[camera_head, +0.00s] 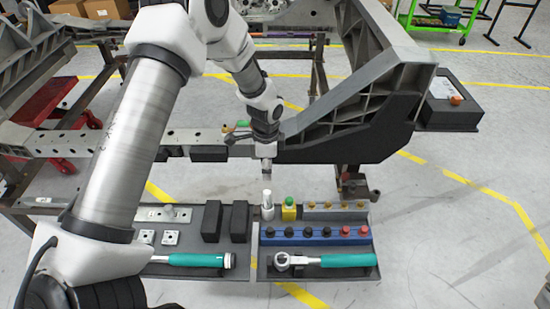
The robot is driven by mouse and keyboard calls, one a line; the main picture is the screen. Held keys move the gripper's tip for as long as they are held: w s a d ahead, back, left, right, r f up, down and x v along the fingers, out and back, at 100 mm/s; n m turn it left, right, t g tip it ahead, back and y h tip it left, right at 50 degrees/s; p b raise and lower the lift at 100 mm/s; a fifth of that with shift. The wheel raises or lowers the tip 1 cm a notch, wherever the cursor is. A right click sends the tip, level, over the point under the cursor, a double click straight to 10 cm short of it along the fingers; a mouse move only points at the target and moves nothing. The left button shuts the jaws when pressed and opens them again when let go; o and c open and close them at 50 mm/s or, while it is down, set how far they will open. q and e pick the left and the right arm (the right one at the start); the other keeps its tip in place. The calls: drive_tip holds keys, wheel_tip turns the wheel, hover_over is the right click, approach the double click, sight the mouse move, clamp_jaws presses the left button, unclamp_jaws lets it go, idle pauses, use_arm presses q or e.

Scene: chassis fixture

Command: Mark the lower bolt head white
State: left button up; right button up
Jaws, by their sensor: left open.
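My left arm reaches in from the left, and its gripper (266,178) points down above the tool tray. It is open and small in view, with nothing seen between its fingers. Just below it a white cylinder (267,206), perhaps a white marker, stands upright in the tray. The gripper appears apart from it. The dark chassis bracket (375,125) stands behind the tray on the right. I cannot make out the lower bolt head on it. My right gripper is not in view.
The right tray (370,272) holds a yellow block with green top (289,209), a rack with brass-coloured pieces (333,212), a blue rack (315,235) and a ratchet (325,260). A torque wrench (195,260) lies in the left tray. A dark box (450,118) sits right of the bracket.

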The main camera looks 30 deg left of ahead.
sight(267, 192)
use_arm(q)
wheel_tip(267, 192, down, 9)
drive_tip(key=b, duration=0.7)
drive_tip(key=shift+s+a, duration=0.1)
drive_tip(key=shift+s, duration=0.05)
wheel_tip(267, 192, down, 3)
drive_tip(key=shift+f+b, duration=0.1)
drive_tip(key=shift+b, duration=0.5)
drive_tip(key=shift+f, duration=0.25)
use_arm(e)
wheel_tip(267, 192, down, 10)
use_arm(q)
clamp_jaws()
wheel_tip(267, 192, up, 8)
drive_tip(key=p, duration=0.6)
drive_tip(key=shift+f+p, duration=0.2)
drive_tip(key=shift+p, duration=0.2)
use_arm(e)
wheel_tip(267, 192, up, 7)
use_arm(q)
drive_tip(key=shift+r, duration=0.1)
